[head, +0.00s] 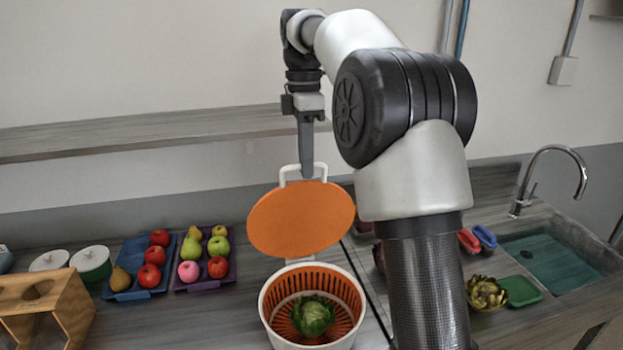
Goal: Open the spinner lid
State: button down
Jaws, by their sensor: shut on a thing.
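The spinner lid (300,222) is an orange disc with a white handle (303,168) on its far upper edge. It stands tilted up, above and behind the spinner bowl (353,333). My gripper (317,175) is shut on the lid's handle from above; the exact finger contact is partly hidden behind the lid. The spinner bowl is white outside with an orange slatted basket (280,322) inside. A green lettuce head (313,315) lies in the basket, in plain view. A white piece shows between the lid's lower edge and the bowl's rim.
Blue (120,293) and purple (180,280) trays with fruit stand to the left, near white pots (91,264) and a wooden holder (50,305). A sink (552,262) with a tap is at right. A shelf (150,131) runs along the wall behind my gripper.

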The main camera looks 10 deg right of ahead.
jog(key=shift+w+f, duration=0.2)
jog(key=shift+w, duration=2.05)
jog(key=c, duration=2)
grip_release()
jog(key=shift+c, duration=0.2)
jog(key=shift+o, duration=1.1)
jog(key=shift+w, duration=0.3)
jog(key=shift+s+r, duration=0.1)
jog(key=shift+r, duration=0.05)
jog(key=shift+s, duration=0.1)
